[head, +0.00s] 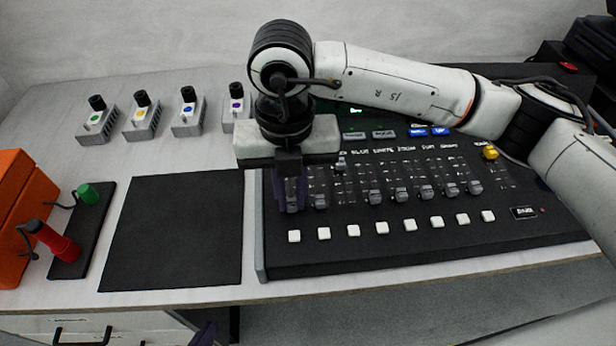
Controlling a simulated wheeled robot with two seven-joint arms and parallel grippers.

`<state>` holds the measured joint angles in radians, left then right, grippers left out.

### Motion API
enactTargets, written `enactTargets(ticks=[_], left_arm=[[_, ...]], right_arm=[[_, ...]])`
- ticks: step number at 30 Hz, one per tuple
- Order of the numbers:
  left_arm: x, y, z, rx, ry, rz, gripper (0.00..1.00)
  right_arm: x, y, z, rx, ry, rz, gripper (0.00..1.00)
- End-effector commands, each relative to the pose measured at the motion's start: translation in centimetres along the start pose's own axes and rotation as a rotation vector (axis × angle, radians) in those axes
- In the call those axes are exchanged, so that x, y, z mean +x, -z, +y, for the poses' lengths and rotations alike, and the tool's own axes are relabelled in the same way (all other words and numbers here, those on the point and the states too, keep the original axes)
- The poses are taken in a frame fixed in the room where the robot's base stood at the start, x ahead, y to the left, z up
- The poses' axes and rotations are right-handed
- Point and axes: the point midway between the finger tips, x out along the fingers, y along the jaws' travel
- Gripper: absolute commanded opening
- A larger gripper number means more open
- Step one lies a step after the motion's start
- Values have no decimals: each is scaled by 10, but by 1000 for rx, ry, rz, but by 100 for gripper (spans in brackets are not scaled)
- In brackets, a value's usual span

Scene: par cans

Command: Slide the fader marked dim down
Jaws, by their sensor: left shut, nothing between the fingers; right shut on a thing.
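The black lighting console (400,240) stands on the table with a row of faders. My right gripper (291,208) reaches down over the leftmost fader column, shut on a fader cap that its fingers hide. The labels above the left columns are covered by my gripper and wrist, so the word dim cannot be read. Just right of my fingers, a grey fader cap (320,201) sits low in its slot. Another cap (341,163) sits high. My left gripper (204,334) shows only as a dark purple tip at the bottom edge, shut and empty, below the table's front edge.
White buttons (353,230) line the console's front. A yellow knob (491,153) is at its right. A black mat (175,235) lies empty to the left. Red (66,248) and green (88,194) connectors, an orange case (22,200) and several small knob boxes (143,118) stand further left and behind.

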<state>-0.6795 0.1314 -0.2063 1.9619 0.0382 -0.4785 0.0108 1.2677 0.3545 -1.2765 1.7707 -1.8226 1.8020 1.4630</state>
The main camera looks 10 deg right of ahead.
Motion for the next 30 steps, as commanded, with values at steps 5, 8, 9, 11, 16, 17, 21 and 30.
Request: enactTargets(ticks=[5, 8, 9, 11, 16, 17, 21, 30], left_arm=[[-1, 1, 1, 0, -1, 1, 0], [-2, -1, 1, -1, -1, -2, 0], [-2, -1, 1, -1, -1, -3, 0], [-2, -2, 1, -1, -1, -4, 0], [-2, -3, 1, -2, -2, -6, 0], [-2, -3, 1, -2, -1, -6, 0], [-2, -4, 1, -2, -1, -8, 0], [0, -7, 1, -3, -1, -11, 0]], right_arm=[[0, 2, 0, -4, 3, 6, 0], [0, 3, -1, -4, 2, 7, 19], [0, 3, -1, -3, 2, 7, 26], [0, 2, -1, -2, 2, 6, 33], [0, 2, -1, 0, 1, 5, 33], [0, 2, -1, 0, 1, 5, 33], [-4, 1, -1, 1, 0, 4, 33], [-57, 0, -1, 0, -1, 0, 33]])
